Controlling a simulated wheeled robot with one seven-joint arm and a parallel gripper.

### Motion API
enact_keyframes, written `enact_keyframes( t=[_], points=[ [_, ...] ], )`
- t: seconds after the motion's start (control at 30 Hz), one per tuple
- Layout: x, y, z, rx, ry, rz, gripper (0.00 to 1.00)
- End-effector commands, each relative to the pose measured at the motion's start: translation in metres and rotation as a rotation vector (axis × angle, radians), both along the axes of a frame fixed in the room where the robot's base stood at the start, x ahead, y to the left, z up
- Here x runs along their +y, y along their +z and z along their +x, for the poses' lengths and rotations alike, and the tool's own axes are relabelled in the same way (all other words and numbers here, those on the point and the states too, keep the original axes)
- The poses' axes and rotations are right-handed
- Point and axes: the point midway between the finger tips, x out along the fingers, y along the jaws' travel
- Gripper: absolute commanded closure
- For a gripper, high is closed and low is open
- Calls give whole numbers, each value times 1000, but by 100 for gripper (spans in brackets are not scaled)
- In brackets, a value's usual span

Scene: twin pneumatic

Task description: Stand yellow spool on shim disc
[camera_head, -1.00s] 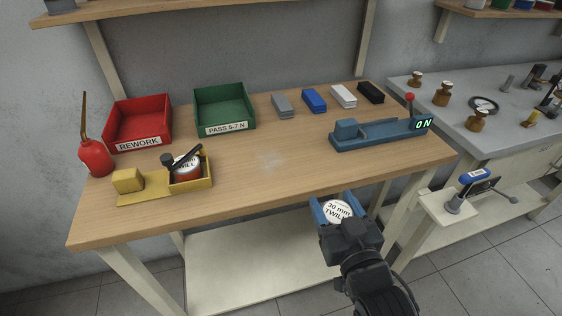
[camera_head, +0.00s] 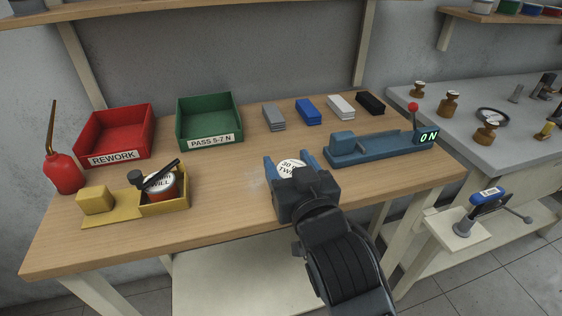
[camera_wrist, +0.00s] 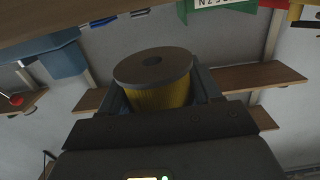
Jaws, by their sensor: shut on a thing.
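My gripper (camera_head: 289,164) is shut on a spool (camera_head: 291,166), its blue fingers on either side. The spool's white label, reading "30 mm TWILL", faces up in the head view. In the wrist view the spool (camera_wrist: 160,94) shows a yellow wound side and a grey end flange with a centre hole. My gripper holds it over the middle of the bench; its height above the top is hard to judge. I cannot pick out a shim disc for certain. A faint pale patch (camera_head: 258,178) lies on the wood just left of my gripper.
A yellow fixture (camera_head: 112,217) at left holds an orange-red spool (camera_head: 158,190) under a black lever. Red (camera_head: 116,153) and green (camera_head: 208,130) bins stand behind. A blue device (camera_head: 380,152) reading ON lies right. Several blocks line the back. Wood around my gripper is clear.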

Motion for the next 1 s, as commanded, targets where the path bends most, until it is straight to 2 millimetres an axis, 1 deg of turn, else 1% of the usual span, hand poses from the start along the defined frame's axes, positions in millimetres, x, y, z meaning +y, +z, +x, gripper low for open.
enact_keyframes(
  t=[0.03, 0.1, 0.27, 0.37, 0.4, 0.5, 0.83, 0.97, 1.0],
  points=[
    [2, -3, 8, 0, 0, 0, 72],
    [4, -7, 14, -1, 0, 0, 72],
    [6, -12, 24, 0, -1, -1, 72],
    [10, -18, 36, -2, -1, 0, 72],
    [11, -24, 40, 1, -1, -1, 72],
    [13, -31, 47, 0, -1, -1, 72],
    [14, -34, 49, -1, -1, 0, 72],
    [14, -38, 49, -1, -1, 0, 72],
    [14, -37, 49, 0, -1, 0, 33]
  ],
)
